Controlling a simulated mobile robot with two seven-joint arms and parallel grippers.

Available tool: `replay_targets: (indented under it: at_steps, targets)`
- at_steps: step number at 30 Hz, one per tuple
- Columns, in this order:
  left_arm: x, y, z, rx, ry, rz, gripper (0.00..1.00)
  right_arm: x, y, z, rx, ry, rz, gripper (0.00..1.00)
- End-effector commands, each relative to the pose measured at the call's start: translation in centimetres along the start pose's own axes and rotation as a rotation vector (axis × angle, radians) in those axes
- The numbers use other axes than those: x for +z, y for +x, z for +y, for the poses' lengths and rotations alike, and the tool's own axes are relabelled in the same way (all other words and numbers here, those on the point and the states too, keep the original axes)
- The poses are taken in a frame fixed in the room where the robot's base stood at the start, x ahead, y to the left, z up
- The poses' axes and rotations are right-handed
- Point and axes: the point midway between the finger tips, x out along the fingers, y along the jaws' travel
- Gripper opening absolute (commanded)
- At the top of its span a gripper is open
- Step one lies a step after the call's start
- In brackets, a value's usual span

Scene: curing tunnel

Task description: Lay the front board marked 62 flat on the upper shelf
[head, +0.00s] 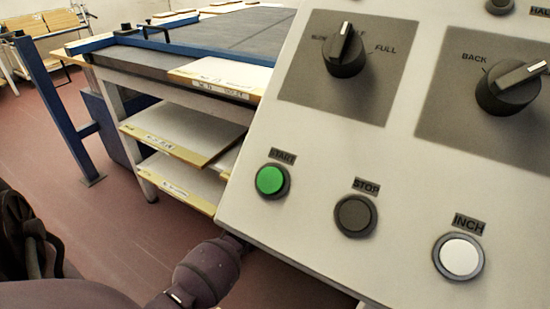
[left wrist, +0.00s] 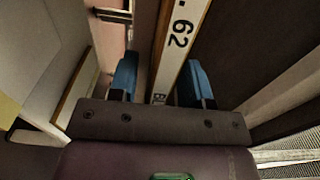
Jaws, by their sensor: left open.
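In the left wrist view, the board marked 62 (left wrist: 181,30) shows its pale, labelled edge running between the two blue fingers of my left gripper (left wrist: 158,78). The fingers are open, one on each side of the edge, with a visible gap. In the head view, my left arm reaches in along the bottom, and its gripper is hidden behind the control panel. A labelled board (head: 222,76) lies at the front of the table top. Another labelled board (head: 185,128) lies at the upper shelf level below it. The head view is too small to read their numbers. My right gripper is not in view.
A tilted control panel (head: 310,150) with knobs and START, STOP and INCH buttons blocks the right side. A lower board (head: 178,178) lies beneath the upper one. A blue post (head: 55,108) stands left of the table.

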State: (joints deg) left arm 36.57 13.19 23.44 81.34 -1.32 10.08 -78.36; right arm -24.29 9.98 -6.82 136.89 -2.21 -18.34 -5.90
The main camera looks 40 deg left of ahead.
Motion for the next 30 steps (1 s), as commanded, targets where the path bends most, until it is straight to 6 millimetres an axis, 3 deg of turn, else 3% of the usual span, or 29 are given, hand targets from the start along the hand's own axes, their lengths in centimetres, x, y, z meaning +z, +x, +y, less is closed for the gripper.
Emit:
replay_targets:
  at_steps: [8, 21, 30]
  targets:
    - [0.0, -0.8, -0.5, -0.001, 0.000, 0.000, 0.45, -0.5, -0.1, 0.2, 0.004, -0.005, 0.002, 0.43]
    - [0.0, -8.5, -0.6, -0.003, -0.001, 0.000, 0.45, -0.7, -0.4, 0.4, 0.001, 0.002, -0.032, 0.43]
    - [0.0, -11.7, -0.4, -0.001, -0.001, 0.000, 0.45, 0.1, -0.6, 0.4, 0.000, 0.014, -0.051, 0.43]
